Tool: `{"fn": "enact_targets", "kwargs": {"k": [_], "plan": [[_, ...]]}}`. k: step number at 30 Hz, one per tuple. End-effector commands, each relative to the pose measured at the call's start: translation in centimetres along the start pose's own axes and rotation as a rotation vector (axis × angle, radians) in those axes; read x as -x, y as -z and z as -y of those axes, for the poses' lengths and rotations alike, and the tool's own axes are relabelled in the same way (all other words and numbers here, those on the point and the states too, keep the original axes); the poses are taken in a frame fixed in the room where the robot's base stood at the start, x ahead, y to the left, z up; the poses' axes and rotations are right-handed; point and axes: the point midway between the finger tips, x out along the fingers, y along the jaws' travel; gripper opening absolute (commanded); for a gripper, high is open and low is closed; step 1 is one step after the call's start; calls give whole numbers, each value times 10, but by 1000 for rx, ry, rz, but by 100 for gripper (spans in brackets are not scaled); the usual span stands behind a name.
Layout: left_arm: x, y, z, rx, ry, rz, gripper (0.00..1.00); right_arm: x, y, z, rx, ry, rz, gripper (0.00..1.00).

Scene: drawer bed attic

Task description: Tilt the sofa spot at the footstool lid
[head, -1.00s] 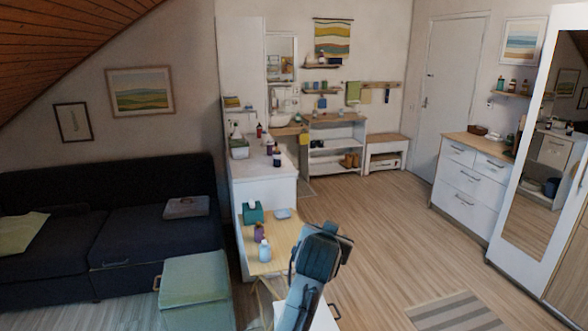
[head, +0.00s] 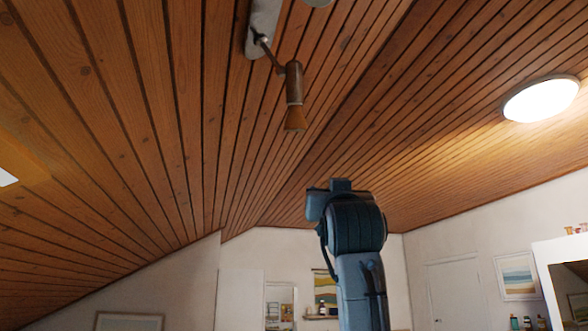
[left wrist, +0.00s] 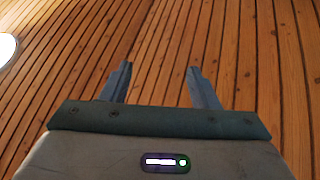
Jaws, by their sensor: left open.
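A spot lamp (head: 293,85) hangs from the wood-panelled ceiling in the head view, on a short arm from a pale mounting bar (head: 263,28). Its brown barrel points almost straight down, with an orange-brown flared end. The footstool and its lid are out of view now. My left gripper (left wrist: 159,70) shows in the left wrist view with its two fingers apart and nothing between them, facing the ceiling planks. One of my arms rises in the head view, right of and below the spot; no fingers show there. My right gripper is not seen.
A lit round ceiling lamp (head: 541,99) is at the right; a bright round light (left wrist: 5,48) shows at the wrist view's left edge. The sloped plank ceiling comes down low at the left. A pale wall with a door (head: 456,290) and pictures stands behind.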

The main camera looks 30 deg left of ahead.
Motion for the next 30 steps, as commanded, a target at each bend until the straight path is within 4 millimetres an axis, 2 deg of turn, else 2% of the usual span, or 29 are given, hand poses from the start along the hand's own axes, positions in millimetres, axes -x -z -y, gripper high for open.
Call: {"fn": "enact_targets", "kwargs": {"k": [1,3,6,10,14,17,30], "plan": [[2,40,13,11,22,-47,55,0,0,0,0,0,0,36],[6,84,28,18,52,-100,55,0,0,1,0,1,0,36],[13,129,45,25,85,-156,55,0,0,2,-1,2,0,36],[22,168,61,31,112,-202,55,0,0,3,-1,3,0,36],[24,184,67,32,124,-221,55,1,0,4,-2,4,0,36],[17,188,69,32,126,-223,55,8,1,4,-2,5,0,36],[-55,205,78,31,125,-221,55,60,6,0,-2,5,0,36]]}}
